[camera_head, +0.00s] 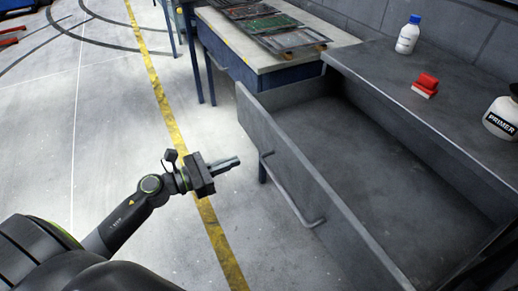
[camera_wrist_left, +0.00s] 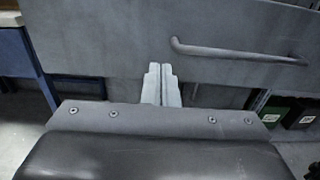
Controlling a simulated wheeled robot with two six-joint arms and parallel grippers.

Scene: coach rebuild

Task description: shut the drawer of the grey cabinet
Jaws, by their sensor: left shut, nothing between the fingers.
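The grey cabinet (camera_head: 410,88) stands at the right in the head view. Its drawer (camera_head: 370,160) is pulled far out, and the part of the inside that shows is empty. The drawer front has a bar handle (camera_head: 290,190), which also shows in the left wrist view (camera_wrist_left: 240,53). My left gripper (camera_head: 236,162) is shut and empty, in front of the drawer front, to the left of the handle in the head view. In the left wrist view its fingers (camera_wrist_left: 162,70) point at the drawer front, left of the handle. Contact cannot be told. My right gripper is not in view.
On the cabinet top are a white bottle with a blue cap (camera_head: 408,36), a red block-like item (camera_head: 425,84) and a primer container (camera_head: 502,115). A blue-legged bench (camera_head: 225,45) with trays stands beyond the drawer.

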